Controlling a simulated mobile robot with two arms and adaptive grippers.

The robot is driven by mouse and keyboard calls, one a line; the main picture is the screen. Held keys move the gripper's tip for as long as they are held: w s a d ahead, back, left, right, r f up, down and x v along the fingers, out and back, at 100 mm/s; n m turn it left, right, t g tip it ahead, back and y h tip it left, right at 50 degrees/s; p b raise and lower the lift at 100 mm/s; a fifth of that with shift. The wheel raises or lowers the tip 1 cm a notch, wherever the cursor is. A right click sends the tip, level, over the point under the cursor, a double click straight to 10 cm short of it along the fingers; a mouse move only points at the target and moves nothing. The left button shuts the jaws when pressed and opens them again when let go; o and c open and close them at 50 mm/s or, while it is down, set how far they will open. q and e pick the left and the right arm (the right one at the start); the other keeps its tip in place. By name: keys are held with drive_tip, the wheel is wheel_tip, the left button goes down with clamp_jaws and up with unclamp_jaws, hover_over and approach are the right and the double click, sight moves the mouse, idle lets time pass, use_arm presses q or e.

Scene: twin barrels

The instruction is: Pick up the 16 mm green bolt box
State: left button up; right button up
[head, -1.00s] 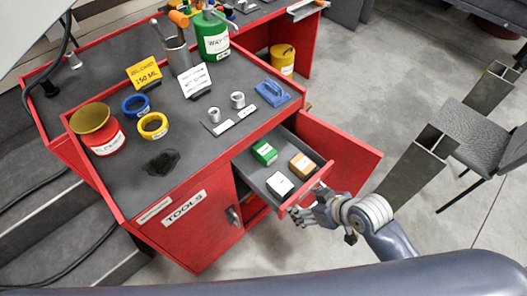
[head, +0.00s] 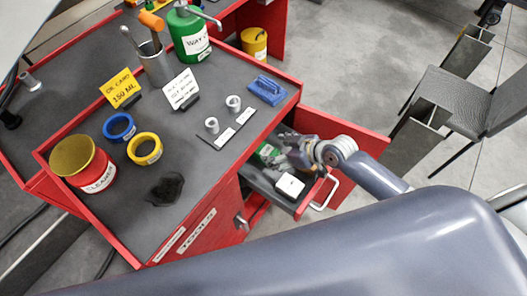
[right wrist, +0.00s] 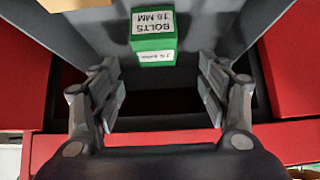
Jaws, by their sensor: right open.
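The green bolt box (head: 267,152) lies in the open drawer (head: 258,181), partly covered by my right gripper in the head view. In the right wrist view the green box (right wrist: 153,35) shows a white label reading "BOLTS 16 MM", upside down. My right gripper (head: 288,152) is over the drawer, to the right of the green box. In the right wrist view its two fingers (right wrist: 160,93) are apart with nothing between them, and the box lies beyond the fingertips. My left gripper is not in view.
A white box (head: 290,185) sits in the drawer near its front, close to my right gripper. The drawer's handle (head: 325,192) and red front stand at the right. The red cabinet top holds tape rolls, a red can (head: 82,165), signs and a green bottle (head: 188,33).

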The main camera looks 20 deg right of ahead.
sight(267, 151)
drive_tip(key=shift+x, duration=0.9)
drive_tip(key=shift+w+a+f, duration=0.1)
drive_tip(key=shift+w+f, duration=0.05)
drive_tip(key=shift+f, duration=0.05)
drive_tip(key=x, duration=0.4)
drive_tip(key=shift+w+d+f, duration=0.1)
drive_tip(key=shift+d+f, duration=0.2)
drive_tip(key=shift+d, duration=0.05)
drive_tip(key=shift+w+a+f, duration=0.2)
drive_tip(key=shift+w+f, duration=0.05)
drive_tip(key=shift+f, duration=0.1)
drive_tip(key=shift+c, duration=0.9)
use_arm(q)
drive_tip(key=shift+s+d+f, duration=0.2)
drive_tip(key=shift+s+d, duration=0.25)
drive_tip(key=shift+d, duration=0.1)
use_arm(e)
drive_tip(key=shift+r, duration=0.1)
drive_tip(key=c, duration=1.2)
